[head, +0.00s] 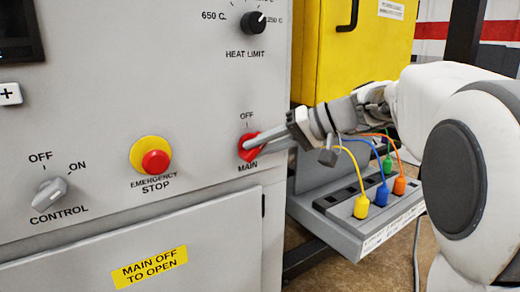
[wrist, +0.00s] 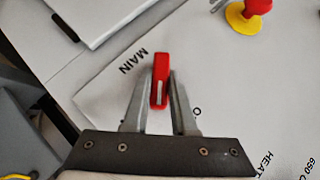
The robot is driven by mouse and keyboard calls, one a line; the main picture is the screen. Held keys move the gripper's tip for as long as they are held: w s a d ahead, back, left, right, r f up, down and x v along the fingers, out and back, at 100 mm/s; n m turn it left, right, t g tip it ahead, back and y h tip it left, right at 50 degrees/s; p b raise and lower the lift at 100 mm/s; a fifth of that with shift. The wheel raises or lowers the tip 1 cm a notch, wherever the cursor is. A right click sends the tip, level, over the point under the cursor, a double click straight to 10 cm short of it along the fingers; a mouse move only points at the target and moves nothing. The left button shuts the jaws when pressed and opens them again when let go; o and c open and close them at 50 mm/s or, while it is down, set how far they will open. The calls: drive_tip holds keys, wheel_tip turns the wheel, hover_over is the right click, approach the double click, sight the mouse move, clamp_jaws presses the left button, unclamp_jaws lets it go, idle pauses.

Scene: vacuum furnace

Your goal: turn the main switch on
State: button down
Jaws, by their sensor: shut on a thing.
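The main switch (head: 245,152) is a red knob on the grey panel, between the word OFF above it and MAIN below it. In the wrist view its red handle (wrist: 160,72) stands upright in the picture with a pale mark on it, at an angle to the line from MAIN to the partly hidden OFF label. My gripper (head: 253,143) reaches in from the right and covers part of the switch. In the wrist view my gripper (wrist: 160,85) has one finger on each side of the handle and is shut on it. An ON label for this switch is not visible.
The emergency stop (head: 155,161) is left of the switch, and the control knob (head: 50,192) is further left. The heat limit knob (head: 253,22) is above. Below right, a grey connector box (head: 350,232) has coloured plugs and cables close under my arm.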

drive_tip(key=m+y, duration=0.2)
drive_tip(key=shift+d+f+g+y+b, duration=0.1)
drive_tip(key=shift+f+g+y+b, duration=0.2)
drive_tip(key=shift+g, duration=0.1)
drive_tip(key=shift+m+y+b, duration=0.4)
drive_tip(key=shift+m+y, duration=0.8)
drive_tip(key=shift+y, duration=0.2)
drive_tip(key=c, duration=0.7)
unclamp_jaws()
drive_tip(key=s+d+p, duration=0.1)
drive_tip(key=d, duration=0.4)
drive_tip(key=s+d+p, duration=0.1)
drive_tip(key=d, duration=0.5)
drive_tip(key=s+d, duration=0.1)
drive_tip(key=d, duration=0.5)
drive_tip(key=shift+s+p, duration=0.15)
drive_tip(key=shift+p, duration=0.25)
